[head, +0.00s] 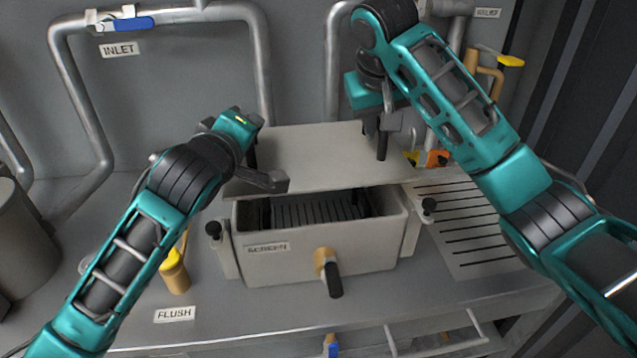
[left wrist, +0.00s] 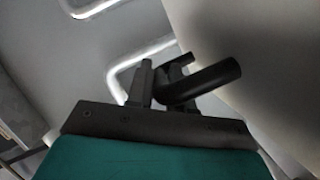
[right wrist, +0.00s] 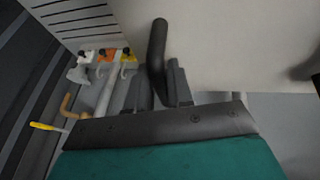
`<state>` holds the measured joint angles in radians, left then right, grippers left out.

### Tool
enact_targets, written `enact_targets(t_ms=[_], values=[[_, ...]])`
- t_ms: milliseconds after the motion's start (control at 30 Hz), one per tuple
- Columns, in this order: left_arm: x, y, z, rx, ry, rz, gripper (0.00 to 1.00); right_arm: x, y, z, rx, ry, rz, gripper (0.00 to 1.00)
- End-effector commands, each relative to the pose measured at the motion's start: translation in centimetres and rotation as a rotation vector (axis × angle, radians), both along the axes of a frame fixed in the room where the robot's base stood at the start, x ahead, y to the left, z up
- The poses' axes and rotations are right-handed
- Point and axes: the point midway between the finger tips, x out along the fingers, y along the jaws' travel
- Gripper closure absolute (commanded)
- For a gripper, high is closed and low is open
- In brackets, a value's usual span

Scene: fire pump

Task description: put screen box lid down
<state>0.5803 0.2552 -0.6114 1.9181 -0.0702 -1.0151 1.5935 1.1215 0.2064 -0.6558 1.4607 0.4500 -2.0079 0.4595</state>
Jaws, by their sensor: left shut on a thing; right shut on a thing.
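The screen box lid (head: 315,150) is a flat grey plate held above the back part of the screen box (head: 300,262), which stands open at the front. Dark slats show inside the box. My left gripper (head: 262,170) is at the lid's left end, shut on a black lid handle (left wrist: 205,82). My right gripper (head: 384,130) is at the lid's right end, shut on the other black handle (right wrist: 157,55). The lid also shows in the right wrist view (right wrist: 235,45). Whether its rear edge touches the box is hidden.
Black-knobbed clamps (head: 213,230) stand at both sides of the box. A brass valve with a black handle (head: 328,270) projects from its front. A slotted drain panel (head: 465,225) lies at right, a yellow flush valve (head: 175,272) at left. Pipes (head: 262,60) rise behind.

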Motion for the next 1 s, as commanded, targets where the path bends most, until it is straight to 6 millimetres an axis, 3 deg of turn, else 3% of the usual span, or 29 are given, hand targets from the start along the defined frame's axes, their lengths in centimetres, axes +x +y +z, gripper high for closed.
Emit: enact_targets(t_ms=[33, 533, 1000], values=[[-0.2, -0.6, 0.4, -0.01, -0.008, -0.015, 1.0, -0.1, 0.7, 0.2, 0.01, -0.005, 0.016, 1.0], [-0.2, -0.6, 0.1, -0.01, -0.008, -0.015, 1.0, -0.1, 0.7, 0.0, 0.01, -0.005, 0.016, 1.0], [-0.2, -0.6, -1.8, -0.01, -0.008, -0.015, 1.0, -0.1, 0.7, -2.0, 0.01, -0.005, 0.016, 1.0]])
